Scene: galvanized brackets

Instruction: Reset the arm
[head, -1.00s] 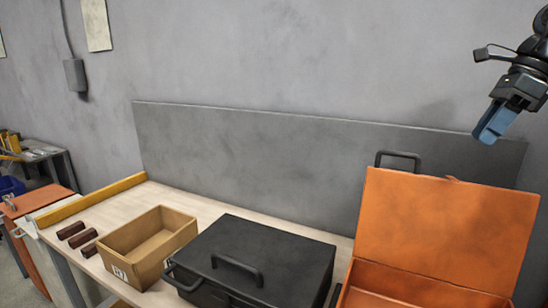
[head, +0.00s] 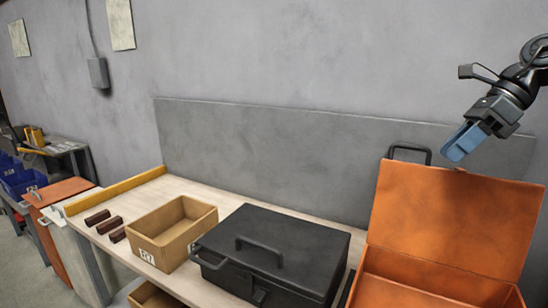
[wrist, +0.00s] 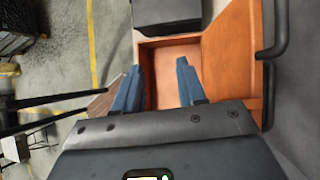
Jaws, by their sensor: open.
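My gripper (head: 458,147) is at the upper right of the head view, raised in front of the grey wall and above the open orange toolbox (head: 450,215). In the wrist view my gripper (wrist: 158,72) shows two blue fingers spread apart with nothing between them. The orange toolbox (wrist: 232,55) lies beyond and below the fingers in that view, and the visible part of its inside looks empty.
A closed black toolbox (head: 275,245) stands left of the orange one on the pale workbench (head: 185,190). A cardboard box (head: 150,252) and several dark brown blocks (head: 108,225) are further left. A grey panel (head: 280,140) rises behind. The air around my gripper is clear.

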